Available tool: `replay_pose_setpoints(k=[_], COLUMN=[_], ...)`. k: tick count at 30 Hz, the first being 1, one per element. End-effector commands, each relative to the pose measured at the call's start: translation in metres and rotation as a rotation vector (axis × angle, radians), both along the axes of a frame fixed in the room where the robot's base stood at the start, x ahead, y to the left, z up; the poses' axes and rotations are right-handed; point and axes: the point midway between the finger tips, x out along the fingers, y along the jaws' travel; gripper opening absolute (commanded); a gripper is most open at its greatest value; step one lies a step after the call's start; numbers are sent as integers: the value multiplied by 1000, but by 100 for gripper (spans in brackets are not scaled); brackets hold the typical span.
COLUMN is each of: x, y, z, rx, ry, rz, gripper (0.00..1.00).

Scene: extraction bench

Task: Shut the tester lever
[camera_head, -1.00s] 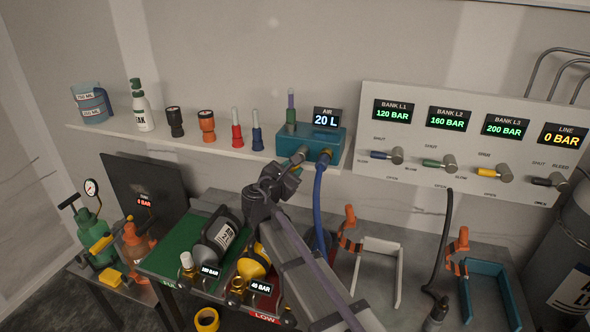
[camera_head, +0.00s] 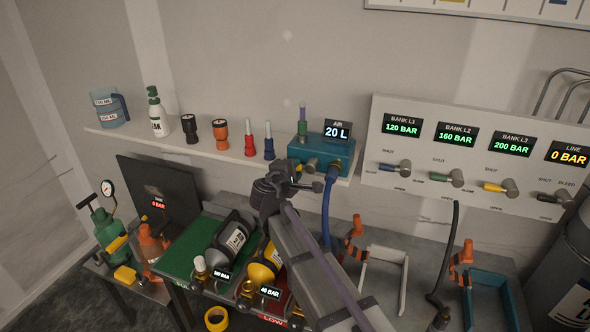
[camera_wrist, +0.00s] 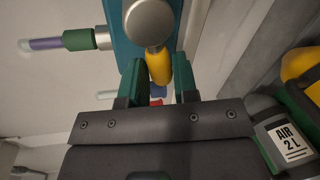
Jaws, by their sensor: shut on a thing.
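In the head view my gripper (camera_head: 298,172) is at the tester's front face and hides most of the lever.
A blue hose (camera_head: 328,205) hangs from the tester's front, just right of my gripper. Black-and-grey (camera_head: 230,240) and yellow (camera_head: 264,265) cylinders lie below on the bench. A valve panel (camera_head: 470,125) stands to the right. Torches and bottles line the shelf to the left.

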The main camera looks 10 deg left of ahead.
Motion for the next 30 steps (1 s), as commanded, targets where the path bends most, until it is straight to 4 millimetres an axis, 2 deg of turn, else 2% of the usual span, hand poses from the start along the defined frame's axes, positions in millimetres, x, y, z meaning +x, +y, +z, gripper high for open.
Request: replay_pose_setpoints(k=[12, 29, 30], x=[0, 0, 0], y=[1, 1, 1], z=[11, 12, 13], rx=[214, 250, 249], ry=[-55, -64, -64], rz=[1, 1, 1], gripper=[4, 4, 29])
